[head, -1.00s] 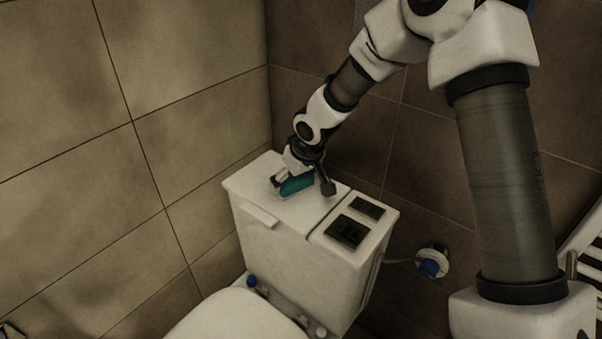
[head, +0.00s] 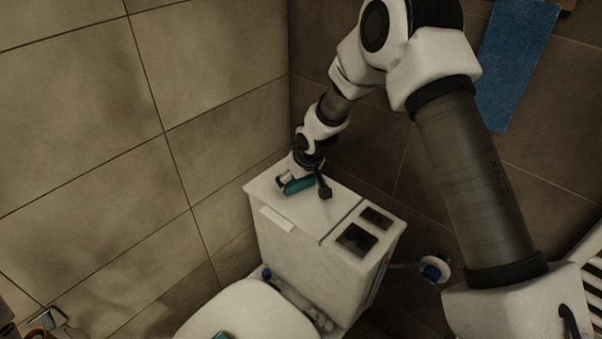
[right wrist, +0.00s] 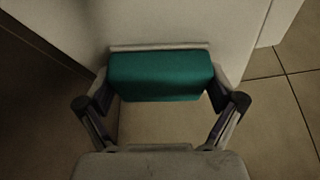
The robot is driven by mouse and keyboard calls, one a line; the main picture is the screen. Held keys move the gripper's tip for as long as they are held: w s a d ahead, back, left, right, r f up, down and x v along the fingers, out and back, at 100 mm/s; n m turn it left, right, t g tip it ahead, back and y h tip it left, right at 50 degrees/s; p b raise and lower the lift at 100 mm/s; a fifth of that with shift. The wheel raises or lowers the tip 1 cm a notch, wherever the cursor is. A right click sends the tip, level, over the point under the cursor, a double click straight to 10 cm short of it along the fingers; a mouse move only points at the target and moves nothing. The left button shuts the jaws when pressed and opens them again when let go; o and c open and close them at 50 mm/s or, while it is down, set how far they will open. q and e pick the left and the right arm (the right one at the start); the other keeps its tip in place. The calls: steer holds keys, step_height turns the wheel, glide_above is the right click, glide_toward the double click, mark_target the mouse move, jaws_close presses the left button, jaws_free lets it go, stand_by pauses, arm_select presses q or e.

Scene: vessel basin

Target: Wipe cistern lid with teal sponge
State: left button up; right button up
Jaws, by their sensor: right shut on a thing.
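The teal sponge (head: 299,186) is held in my right gripper (head: 296,181) over the left part of the white cistern lid (head: 318,204). The right wrist view shows the sponge (right wrist: 160,76) between the two fingers of my right gripper (right wrist: 160,88), which are shut on it. The sponge appears to be at the lid's surface, but I cannot tell whether it presses on it. My left gripper is not clearly in view.
The toilet seat lid (head: 243,312) is below the cistern. Two dark square panels (head: 357,239) are on the cistern's right side. A blue towel (head: 513,65) hangs on the wall. Tiled walls close in behind and left.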

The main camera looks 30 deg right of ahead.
steer(key=shift+f, duration=0.1)
step_height(320, 180, up, 6)
steer(key=p, duration=0.4)
steer(key=shift+p, duration=0.4)
step_height(320, 180, up, 3)
steer(key=p, duration=0.2)
steer(key=shift+p, duration=0.3)
steer(key=shift+w, duration=0.1)
